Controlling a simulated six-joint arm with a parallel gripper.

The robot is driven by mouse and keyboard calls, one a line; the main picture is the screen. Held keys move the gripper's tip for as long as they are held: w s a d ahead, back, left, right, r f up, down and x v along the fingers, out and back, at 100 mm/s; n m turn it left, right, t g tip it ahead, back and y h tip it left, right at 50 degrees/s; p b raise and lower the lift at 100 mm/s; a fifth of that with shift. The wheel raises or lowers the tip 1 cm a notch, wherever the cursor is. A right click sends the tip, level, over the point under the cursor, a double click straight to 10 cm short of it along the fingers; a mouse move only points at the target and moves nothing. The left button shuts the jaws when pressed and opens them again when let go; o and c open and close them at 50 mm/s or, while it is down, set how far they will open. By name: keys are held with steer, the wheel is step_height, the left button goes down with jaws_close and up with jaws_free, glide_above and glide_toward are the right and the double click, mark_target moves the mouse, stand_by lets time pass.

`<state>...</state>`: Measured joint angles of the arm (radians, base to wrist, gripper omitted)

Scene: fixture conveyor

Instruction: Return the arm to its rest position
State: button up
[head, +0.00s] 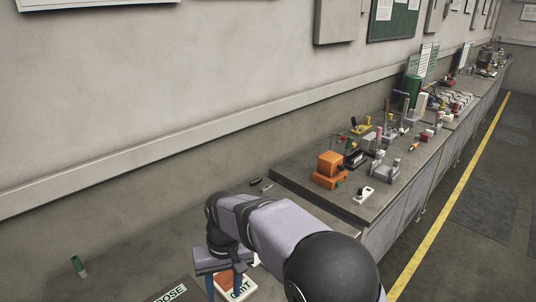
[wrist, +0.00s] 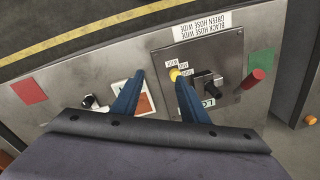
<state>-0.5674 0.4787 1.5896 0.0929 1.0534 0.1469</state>
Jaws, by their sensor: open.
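My gripper (head: 226,290) is low in the head view, at the end of my bent arm, pointing down over the near worktop. A grey metal panel (wrist: 232,60) is beyond the right finger. Whether the fingertips touch anything cannot be told.
A green cylinder (head: 78,266) stands at left. An orange fixture (head: 330,165) and several other devices crowd the far bench. The wall borders the worktop.

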steer(key=s+d+f+m, duration=0.1)
steer(key=s+d, duration=0.2)
steer(key=d, duration=0.6)
steer(key=s+d+m, duration=0.2)
steer(key=s+d, duration=0.1)
steer(key=d, duration=0.6)
steer(key=s+d+f+m+h, duration=0.1)
steer(key=s+d+f, duration=0.2)
steer(key=s+d, duration=0.5)
steer(key=shift+s+d, duration=0.15)
steer(key=shift+s, duration=0.55)
